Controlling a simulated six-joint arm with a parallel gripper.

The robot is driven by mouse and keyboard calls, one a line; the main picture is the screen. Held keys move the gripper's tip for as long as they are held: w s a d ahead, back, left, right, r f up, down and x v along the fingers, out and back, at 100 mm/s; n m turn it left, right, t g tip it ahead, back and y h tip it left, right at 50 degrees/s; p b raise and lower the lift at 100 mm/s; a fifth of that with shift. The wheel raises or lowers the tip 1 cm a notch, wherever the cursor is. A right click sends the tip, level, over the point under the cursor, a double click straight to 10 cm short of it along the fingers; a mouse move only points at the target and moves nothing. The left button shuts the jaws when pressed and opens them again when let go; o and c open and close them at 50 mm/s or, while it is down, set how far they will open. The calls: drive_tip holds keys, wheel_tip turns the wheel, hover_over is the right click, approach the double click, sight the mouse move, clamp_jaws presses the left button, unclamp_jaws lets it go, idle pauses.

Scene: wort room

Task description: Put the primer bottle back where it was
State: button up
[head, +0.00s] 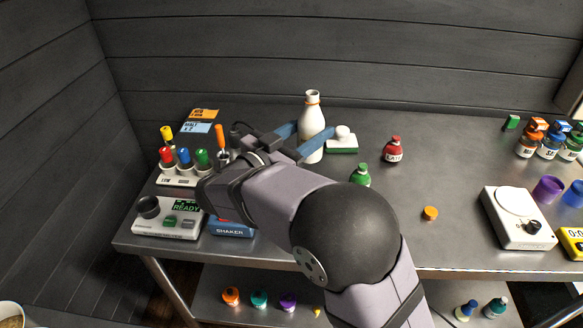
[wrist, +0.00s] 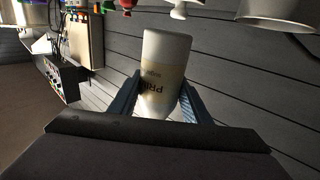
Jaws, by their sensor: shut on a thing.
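The primer bottle (head: 311,99) is white with an orange ring at its neck and stands upright in the head view. My gripper (head: 313,130) is shut on its body, with one blue finger on either side. In the wrist view the bottle (wrist: 165,50) sits between the two fingers, and its cream label with part of the word PRIMER appears upside down. The bottle is over the back middle of the grey table (head: 450,150). I cannot tell whether its base touches the table.
A green-and-white block with a white knob (head: 342,143) is just right of the bottle. A green bottle (head: 360,175) and a red bottle (head: 394,150) stand nearby. A rack of coloured-top tools (head: 178,180) is left. Open table lies right of the red bottle.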

sight(309, 103)
drive_tip(key=r+p, duration=0.4)
drive_tip(key=p, duration=0.1)
drive_tip(key=a+r+p, duration=0.1)
drive_tip(key=r+p, duration=0.1)
drive_tip(key=p, duration=0.1)
drive_tip(key=shift+s+r, duration=0.2)
drive_tip(key=shift+r, duration=0.15)
drive_tip(key=p, duration=0.1)
drive_tip(key=s+p, duration=0.1)
drive_tip(key=p, duration=0.1)
drive_tip(key=shift+d+r+n+t+y+p, duration=0.1)
drive_tip(key=shift+r+n+t+y+p, duration=0.2)
drive_tip(key=shift+n+y, duration=0.4)
drive_tip(key=s+d+p, duration=0.1)
drive_tip(key=p, duration=0.1)
drive_tip(key=s+d+f+p, duration=0.1)
drive_tip(key=s+p, duration=0.1)
drive_tip(key=p, duration=0.1)
drive_tip(key=shift+s+d, duration=0.1)
drive_tip(key=shift+d, duration=0.1)
drive_tip(key=s+d+f+t+y, duration=0.1)
drive_tip(key=s+d+f, duration=0.1)
drive_tip(key=f, duration=0.3)
drive_tip(key=s+d+f+n+y, duration=0.1)
drive_tip(key=s+d+f, duration=0.2)
drive_tip(key=f, duration=0.3)
drive_tip(key=shift+s+f+n+t+y+p, duration=0.2)
drive_tip(key=shift+n+t+y+p, duration=0.1)
drive_tip(key=shift+t+y+p, duration=0.15)
drive_tip(key=shift+f, duration=1.8)
